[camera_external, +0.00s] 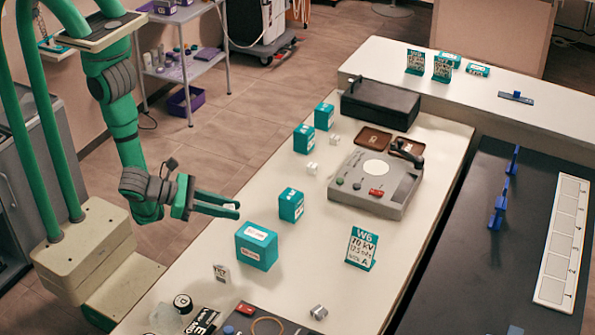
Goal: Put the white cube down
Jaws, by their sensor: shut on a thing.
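My gripper (238,209) is at the left edge of the long white table, beside and a little above it, with its fingers pointing right. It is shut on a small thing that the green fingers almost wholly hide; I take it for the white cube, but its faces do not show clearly. Two small whitish blocks stand on the table, one (334,140) near the grey device and one (311,168) nearer to me. I cannot tell their exact kind.
Teal boxes stand close to my gripper, one (291,205) to its right and a larger one (257,246) below. A teal sign (361,249) and a grey device (376,184) stand farther right. The table (310,265) is bare between the larger box and the sign.

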